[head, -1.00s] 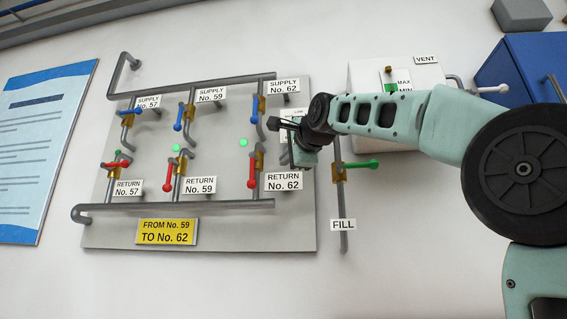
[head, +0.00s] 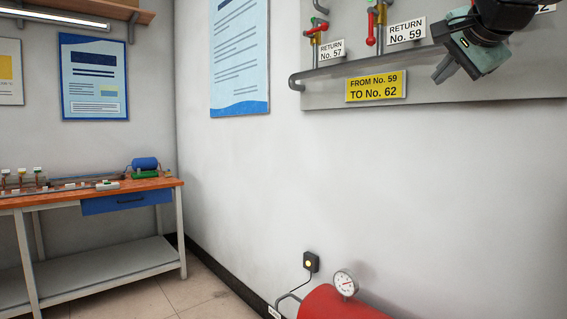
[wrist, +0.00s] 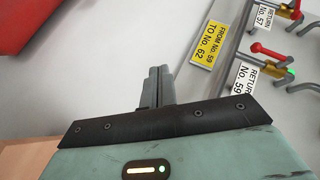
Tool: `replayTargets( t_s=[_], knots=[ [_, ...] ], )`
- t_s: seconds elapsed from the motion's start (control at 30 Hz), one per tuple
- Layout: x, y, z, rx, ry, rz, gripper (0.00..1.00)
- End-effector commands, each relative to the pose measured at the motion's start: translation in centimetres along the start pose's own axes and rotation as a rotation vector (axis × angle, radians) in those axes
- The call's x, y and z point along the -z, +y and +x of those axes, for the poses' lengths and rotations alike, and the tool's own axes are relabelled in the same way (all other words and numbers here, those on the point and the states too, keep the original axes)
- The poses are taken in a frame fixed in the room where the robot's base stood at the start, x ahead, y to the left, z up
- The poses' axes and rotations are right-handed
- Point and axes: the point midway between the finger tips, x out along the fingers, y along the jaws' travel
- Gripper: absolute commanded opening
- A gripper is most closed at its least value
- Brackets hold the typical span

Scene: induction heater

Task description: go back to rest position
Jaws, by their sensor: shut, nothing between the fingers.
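My gripper (head: 440,72) is at the top right of the head view, in front of the lower part of the valve panel. It points down and to the left, and part of my arm is cut off by the frame. In the wrist view my gripper (wrist: 159,72) has its two grey fingers pressed together with nothing between them. The fingers are clear of the panel's pipes and valves.
The grey valve panel (head: 430,93) has red handles (head: 371,28) and a yellow label (head: 376,86). A red tank (head: 340,304) with a gauge (head: 345,283) stands low by the wall. An orange-topped workbench (head: 70,193) is at left. Open floor (head: 190,295) shows between them.

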Motion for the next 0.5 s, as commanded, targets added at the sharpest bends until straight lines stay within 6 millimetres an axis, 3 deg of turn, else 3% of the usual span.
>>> replayTargets(
  t_s=[0.03,0.23,0.37,0.5],
  knots=[
    [-3.4,1.5,1.3,-0.037,-0.068,-0.072,0.00],
    [-16.1,8.5,3.8,-0.145,-0.328,-0.397,0.00],
    [-23.8,14.1,3.3,-0.193,-0.507,-0.624,0.00],
    [-30.9,21.0,1.1,-0.227,-0.710,-0.879,0.00]
  ],
)
